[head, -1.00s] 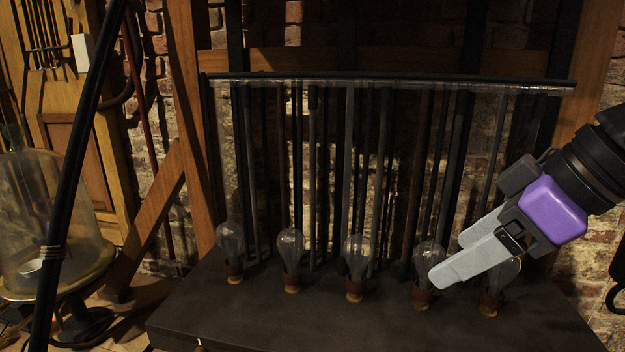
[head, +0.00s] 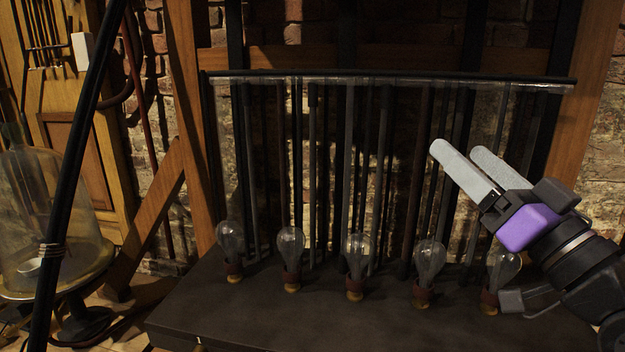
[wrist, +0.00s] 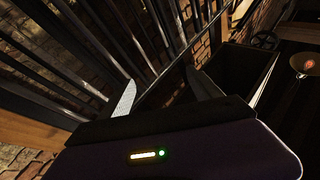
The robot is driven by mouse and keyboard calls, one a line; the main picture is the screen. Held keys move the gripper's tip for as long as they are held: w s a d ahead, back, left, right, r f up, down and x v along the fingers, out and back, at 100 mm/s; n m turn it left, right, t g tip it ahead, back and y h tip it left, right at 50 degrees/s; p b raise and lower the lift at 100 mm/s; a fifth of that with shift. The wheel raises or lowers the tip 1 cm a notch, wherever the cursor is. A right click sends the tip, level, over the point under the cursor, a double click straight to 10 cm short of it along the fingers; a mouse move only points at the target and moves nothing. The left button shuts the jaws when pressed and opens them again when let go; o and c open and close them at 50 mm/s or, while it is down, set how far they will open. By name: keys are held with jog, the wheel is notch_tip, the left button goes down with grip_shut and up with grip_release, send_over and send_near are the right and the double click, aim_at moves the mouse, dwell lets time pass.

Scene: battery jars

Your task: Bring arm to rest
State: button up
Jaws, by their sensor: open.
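My gripper (head: 455,150) is at the right in the head view, with its two pale fingers pointing up and to the left. The fingers are apart with nothing between them. They are in front of the dark upright rods and above the bulbs on the right. In the wrist view my gripper (wrist: 165,90) has one pale finger lit and the other in shadow, with a clear gap between them.
Several glass bulbs, one of them here (head: 356,260), stand in a row on a dark bench top (head: 260,315). Dark rods hang behind them under a horizontal bar (head: 390,76). A glass bell jar (head: 60,225) stands at the left. The bench front is clear.

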jog(key=s+d+f+m+t+h, duration=0.1)
jog(key=s+d+f+m+h, duration=0.2)
jog(key=f, duration=0.4)
jog(key=s+f+m+h, duration=0.3)
jog(key=s+f+h, duration=0.1)
jog(key=f+h, duration=0.15)
jog(key=s+d+f+m+t+h, duration=0.1)
jog(key=s+d+f+m+h, duration=0.2)
jog(key=f, duration=0.4)
jog(key=s+a+f+n+g+y, duration=0.1)
jog(key=s+a+f+n+g, duration=0.2)
jog(key=s+f, duration=0.8)
jog(key=s+a+f+n+g+y+b, duration=0.1)
jog(key=s+a+f+n+g, duration=0.2)
jog(key=s+f, duration=0.7)
jog(key=s+g, duration=0.2)
jog(key=s, duration=0.7)
jog(key=shift+a+f+n+y, duration=0.3)
jog(key=shift+f+n+y, duration=0.05)
jog(key=shift+f+n, duration=0.05)
jog(key=shift+w, duration=0.1)
jog(key=shift+c, duration=0.4)
